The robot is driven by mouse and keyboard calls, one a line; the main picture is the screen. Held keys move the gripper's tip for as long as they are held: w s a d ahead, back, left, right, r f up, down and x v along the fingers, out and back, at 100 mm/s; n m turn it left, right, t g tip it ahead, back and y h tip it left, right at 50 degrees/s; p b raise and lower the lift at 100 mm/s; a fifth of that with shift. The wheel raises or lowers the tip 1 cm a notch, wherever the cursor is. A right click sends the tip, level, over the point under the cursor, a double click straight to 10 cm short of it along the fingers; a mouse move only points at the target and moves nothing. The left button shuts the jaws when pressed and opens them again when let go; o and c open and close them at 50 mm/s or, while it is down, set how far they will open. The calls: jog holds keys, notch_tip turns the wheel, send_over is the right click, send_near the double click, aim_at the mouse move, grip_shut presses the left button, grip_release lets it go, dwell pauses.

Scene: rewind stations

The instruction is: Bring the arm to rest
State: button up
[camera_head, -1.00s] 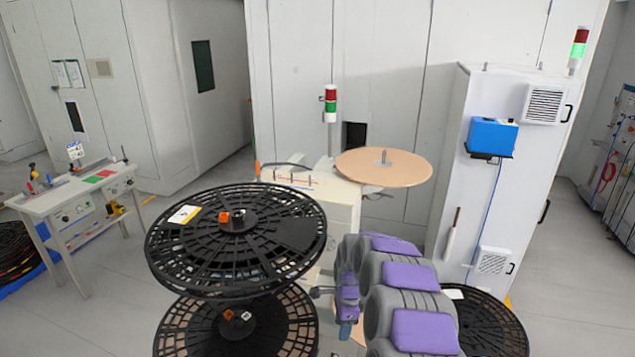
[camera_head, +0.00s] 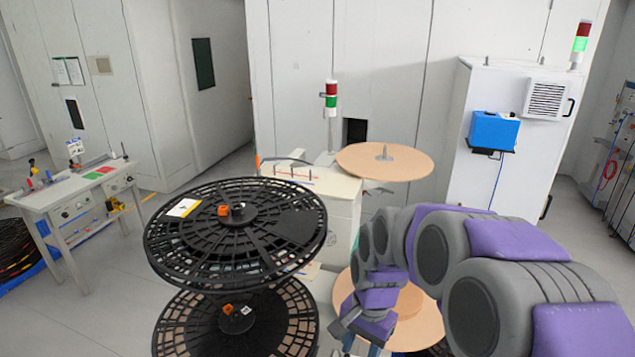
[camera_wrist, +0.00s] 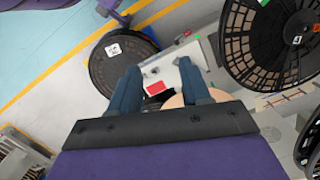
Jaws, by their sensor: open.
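My gripper (camera_wrist: 160,90) is open and empty in the wrist view, its two dark blue fingers spread apart above the floor and furniture. In the head view my gripper (camera_head: 360,340) hangs low at the bottom, partly cut off by the frame edge. My grey and purple arm reaches in from the lower right and bends down toward the middle. It stands in front of a lower tan disc (camera_head: 412,330) and hides part of it.
Black reels (camera_head: 285,225) stand stacked left of my arm. An upper tan disc (camera_head: 360,160) sits on the rewind station (camera_head: 342,195). A white cabinet (camera_head: 465,100) with a blue box (camera_head: 495,131) stands right. A worktable (camera_head: 60,200) is far left, with open floor before it.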

jog(key=s+d+n+b, duration=0.1)
jog(key=s+d+n, duration=0.1)
jog(key=s, duration=1)
jog(key=s+d+r+n+h+b, duration=0.1)
jog(key=s+d+n, duration=0.2)
jog(key=s, duration=1)
jog(key=shift+s+d+r+n+g, duration=0.15)
jog(key=shift+s+d+n+g, duration=0.15)
jog(key=shift+n, duration=0.8)
